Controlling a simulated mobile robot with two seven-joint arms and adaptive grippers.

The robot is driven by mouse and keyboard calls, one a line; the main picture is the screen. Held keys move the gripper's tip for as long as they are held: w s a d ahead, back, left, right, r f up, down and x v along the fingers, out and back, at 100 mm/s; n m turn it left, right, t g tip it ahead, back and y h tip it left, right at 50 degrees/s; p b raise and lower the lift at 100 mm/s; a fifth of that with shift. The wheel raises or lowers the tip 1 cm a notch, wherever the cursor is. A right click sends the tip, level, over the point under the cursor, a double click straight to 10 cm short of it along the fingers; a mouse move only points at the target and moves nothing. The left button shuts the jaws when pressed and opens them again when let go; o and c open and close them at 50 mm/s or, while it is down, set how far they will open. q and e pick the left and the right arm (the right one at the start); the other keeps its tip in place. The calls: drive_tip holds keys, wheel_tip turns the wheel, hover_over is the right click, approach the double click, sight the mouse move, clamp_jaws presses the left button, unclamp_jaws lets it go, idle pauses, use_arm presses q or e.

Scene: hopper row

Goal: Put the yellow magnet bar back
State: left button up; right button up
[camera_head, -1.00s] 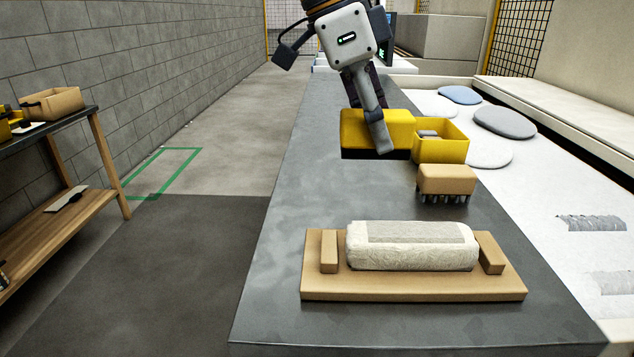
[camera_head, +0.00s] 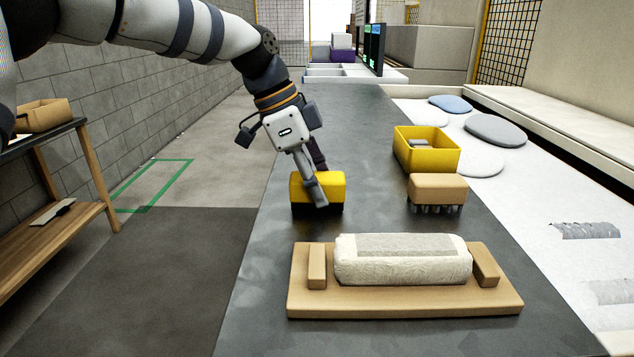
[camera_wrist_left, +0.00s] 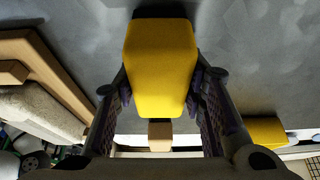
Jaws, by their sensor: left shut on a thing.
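The yellow magnet bar (camera_head: 330,186), a yellow block with a dark underside, is in my left gripper (camera_head: 316,198) at the left part of the dark grey bench top (camera_head: 380,222). My left gripper points down and is shut on it. In the left wrist view the bar (camera_wrist_left: 160,65) sits between the two fingers (camera_wrist_left: 160,105). The bar is upright and low over the bench; I cannot tell whether it touches the top. My right gripper is not in view.
A yellow open bin (camera_head: 428,158) with a grey thing inside and a tan-topped brush (camera_head: 437,188) stand right of the bar. Nearer is a wooden board (camera_head: 400,302) with a pale rough block (camera_head: 403,262). The bench behind the bar is clear.

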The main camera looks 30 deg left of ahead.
use_arm(q)
drive_tip(key=o, duration=1.3)
drive_tip(key=shift+f, duration=0.1)
drive_tip(key=shift+o, duration=0.2)
drive_tip(key=v, duration=1.2)
